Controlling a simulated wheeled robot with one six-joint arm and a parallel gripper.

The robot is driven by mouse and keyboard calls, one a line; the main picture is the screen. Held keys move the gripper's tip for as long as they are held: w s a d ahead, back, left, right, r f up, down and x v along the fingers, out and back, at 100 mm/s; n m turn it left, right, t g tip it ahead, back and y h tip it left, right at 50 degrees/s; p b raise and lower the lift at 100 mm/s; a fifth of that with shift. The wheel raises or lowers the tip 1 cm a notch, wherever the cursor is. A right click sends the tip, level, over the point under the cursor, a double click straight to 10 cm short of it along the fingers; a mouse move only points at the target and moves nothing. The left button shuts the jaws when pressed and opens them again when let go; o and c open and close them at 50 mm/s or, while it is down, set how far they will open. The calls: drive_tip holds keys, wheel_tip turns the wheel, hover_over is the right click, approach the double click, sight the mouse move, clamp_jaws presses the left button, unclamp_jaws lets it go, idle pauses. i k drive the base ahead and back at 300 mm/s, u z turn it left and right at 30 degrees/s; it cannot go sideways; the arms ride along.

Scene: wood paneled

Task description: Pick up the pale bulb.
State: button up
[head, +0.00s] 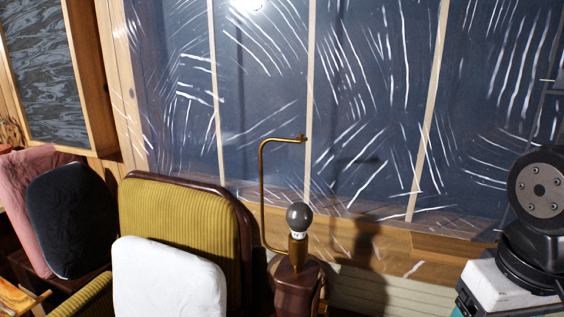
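A bulb (299,218) stands upright in a brass socket (298,248) on top of a dark reddish-brown lamp base (299,289). Its globe looks grey, with a white lower part, rather than plainly pale. A thin bent brass rod (263,195) rises beside it on the left. The lower part of the lamp base is cut off by the bottom edge.
A mustard ribbed chair back (190,215) with a white cushion (168,280) stands close left of the lamp. A black cushion (70,220) and a pink one (28,195) lie farther left. A dark streaked window (350,110) is behind. Space right of the lamp looks free.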

sight(298, 217)
drive_tip(key=z, duration=2.5)
drive_tip(key=k, duration=1.45)
drive_tip(key=u, duration=0.9)
drive_tip(key=i, duration=0.5)
